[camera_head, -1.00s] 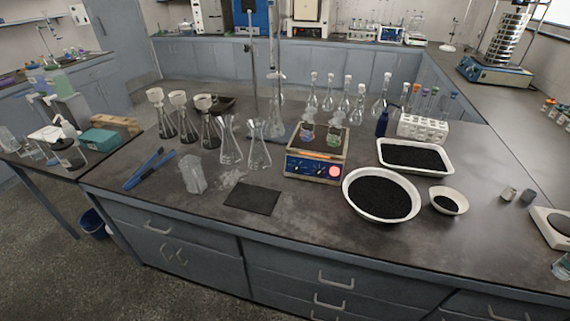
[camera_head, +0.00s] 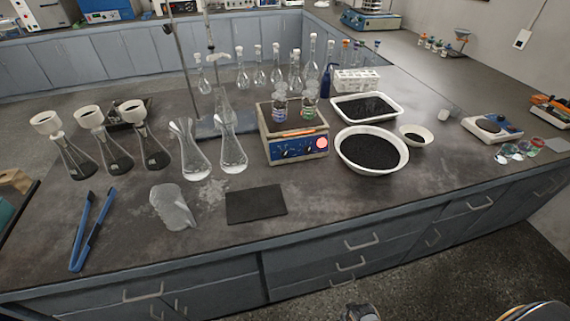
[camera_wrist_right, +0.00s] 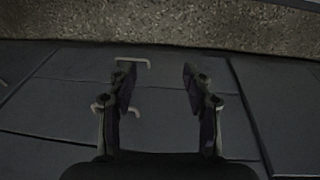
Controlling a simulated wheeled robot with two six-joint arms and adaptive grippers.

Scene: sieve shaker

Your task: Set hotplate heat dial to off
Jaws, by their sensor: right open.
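The hotplate (camera_head: 293,133) stands on the bench in the head view, a beige box with a dark top and a blue front panel. Its front carries dark dials (camera_head: 289,153) and a lit pink-red round spot (camera_head: 322,143). The dial pointers are too small to read. Two small flasks with coloured contents (camera_head: 280,108) stand on its top. My right gripper (camera_wrist_right: 158,80) is open and empty in the right wrist view, in front of grey drawer fronts, away from the hotplate. My left gripper is not in view.
A white bowl of black grains (camera_head: 371,150) and a white tray (camera_head: 365,107) stand right of the hotplate. Glass flasks (camera_head: 232,150) stand left of it. A black mat (camera_head: 256,204) lies in front. Bench surface right of the mat is clear.

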